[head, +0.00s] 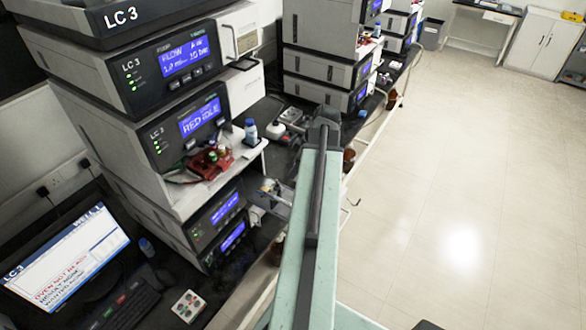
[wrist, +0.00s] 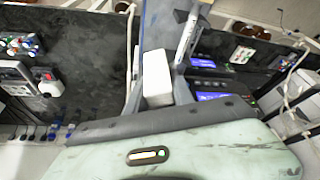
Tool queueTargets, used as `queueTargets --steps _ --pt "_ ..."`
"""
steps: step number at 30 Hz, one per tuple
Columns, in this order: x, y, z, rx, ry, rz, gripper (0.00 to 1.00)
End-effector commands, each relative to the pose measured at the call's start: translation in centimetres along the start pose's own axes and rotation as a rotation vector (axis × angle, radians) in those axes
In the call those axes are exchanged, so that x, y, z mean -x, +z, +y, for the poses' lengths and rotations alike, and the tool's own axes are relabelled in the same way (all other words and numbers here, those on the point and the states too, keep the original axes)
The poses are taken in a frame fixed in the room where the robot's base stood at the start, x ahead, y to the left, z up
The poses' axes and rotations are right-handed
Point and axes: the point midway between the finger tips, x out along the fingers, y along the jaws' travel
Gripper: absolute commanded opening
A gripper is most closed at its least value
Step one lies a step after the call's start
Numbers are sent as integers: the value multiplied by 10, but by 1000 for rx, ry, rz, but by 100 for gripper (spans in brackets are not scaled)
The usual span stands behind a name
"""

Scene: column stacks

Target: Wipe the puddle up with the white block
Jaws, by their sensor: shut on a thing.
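The white block (wrist: 158,82) shows in the wrist view, just above the middle. My gripper (wrist: 162,92) is shut on it, with grey jaw parts on either side. In the head view my gripper (head: 277,193) is at the bench's front edge area, left of my green arm, beside the lower LC 3 modules. I cannot make out the block clearly in that view. I cannot pick out the puddle in either view. The dark bench top (wrist: 90,62) looks blotchy in the wrist view, and my arm hides part of the bench.
Stacked LC 3 instruments (head: 190,125) stand close on the left, with another stack (head: 325,60) farther back. A red rack of vials (head: 208,163) and a blue-capped bottle (head: 251,131) sit on a ledge. A monitor (head: 65,260) stands at front left. The floor (head: 450,150) at right is clear.

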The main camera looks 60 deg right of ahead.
Motion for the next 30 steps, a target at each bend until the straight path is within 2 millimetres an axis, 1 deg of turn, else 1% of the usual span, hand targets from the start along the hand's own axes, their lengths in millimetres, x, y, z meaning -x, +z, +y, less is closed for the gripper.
queueTargets --steps 1,21,25,30 --pt "-9 4 0 0 0 0 6" --pt "-81 33 0 2 -1 0 6" --pt "-89 36 0 2 -1 0 6" --pt "-90 36 0 2 -1 0 6"
